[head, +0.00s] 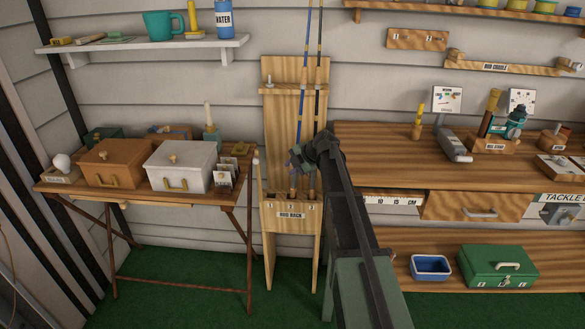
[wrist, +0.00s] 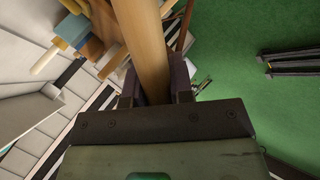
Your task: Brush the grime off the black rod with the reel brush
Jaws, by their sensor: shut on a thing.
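The black rod (head: 319,60) stands upright in the wooden rod rack (head: 283,218), just right of a blue rod (head: 304,62). My gripper (head: 297,160) is in front of the rack at the rods' lower parts, and my arm hides part of the black rod. In the wrist view my gripper (wrist: 155,88) is shut on a tan round handle (wrist: 146,38), which runs out of the top of the picture. I cannot tell whether this handle belongs to the reel brush or a rod. Grime on the black rod is too small to make out.
A folding table (head: 225,197) with a brown box (head: 112,163) and a white box (head: 178,165) stands left of the rack. A workbench (head: 375,150) with a reel stand (head: 493,145) is on the right. Below are a blue tub (head: 431,267) and green tackle box (head: 497,267).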

